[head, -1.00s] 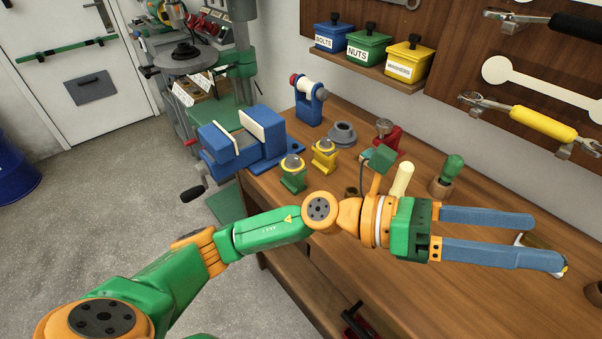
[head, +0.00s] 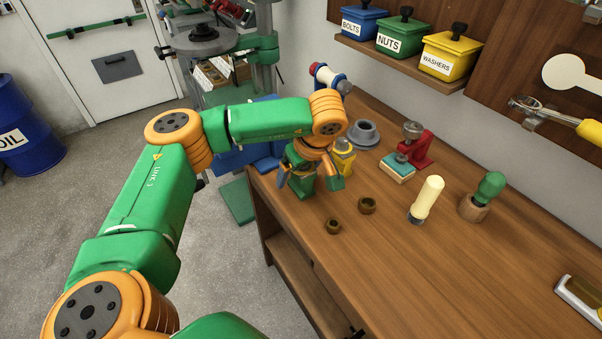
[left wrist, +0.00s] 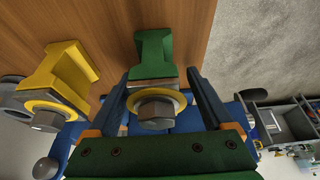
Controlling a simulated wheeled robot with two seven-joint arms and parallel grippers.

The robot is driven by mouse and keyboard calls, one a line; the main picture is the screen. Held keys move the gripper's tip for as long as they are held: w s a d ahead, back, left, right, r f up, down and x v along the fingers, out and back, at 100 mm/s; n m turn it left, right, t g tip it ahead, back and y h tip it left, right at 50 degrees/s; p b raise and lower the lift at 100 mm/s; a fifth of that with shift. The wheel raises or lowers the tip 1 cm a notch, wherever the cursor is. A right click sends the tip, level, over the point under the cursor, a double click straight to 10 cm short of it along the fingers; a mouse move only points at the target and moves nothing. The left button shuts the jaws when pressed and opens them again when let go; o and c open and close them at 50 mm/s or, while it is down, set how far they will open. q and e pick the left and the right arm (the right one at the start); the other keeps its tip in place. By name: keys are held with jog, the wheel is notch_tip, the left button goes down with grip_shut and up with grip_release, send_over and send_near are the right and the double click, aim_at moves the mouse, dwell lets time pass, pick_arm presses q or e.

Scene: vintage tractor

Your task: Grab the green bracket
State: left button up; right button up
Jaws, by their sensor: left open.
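The green bracket (head: 303,188) stands on the near left end of the wooden bench, partly hidden by my left gripper in the head view. In the left wrist view the green bracket (left wrist: 153,52) has a yellow ring and a grey bolt head on it. My left gripper (left wrist: 157,78) is open, with one blue finger on each side of the bracket. A gap shows between the bracket and the fingers. In the head view the left gripper (head: 310,189) points down over the bracket. My right gripper is not in view.
A yellow bracket (head: 344,163) stands close beside the green one, and shows in the wrist view (left wrist: 70,72). A blue vise is behind my arm.

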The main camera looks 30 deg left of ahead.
pick_arm(q)
jog(key=shift+w+d, duration=0.1)
jog(key=shift+c, duration=0.2)
jog(key=c, duration=0.4)
grip_shut()
jog(key=shift+w+r, duration=0.1)
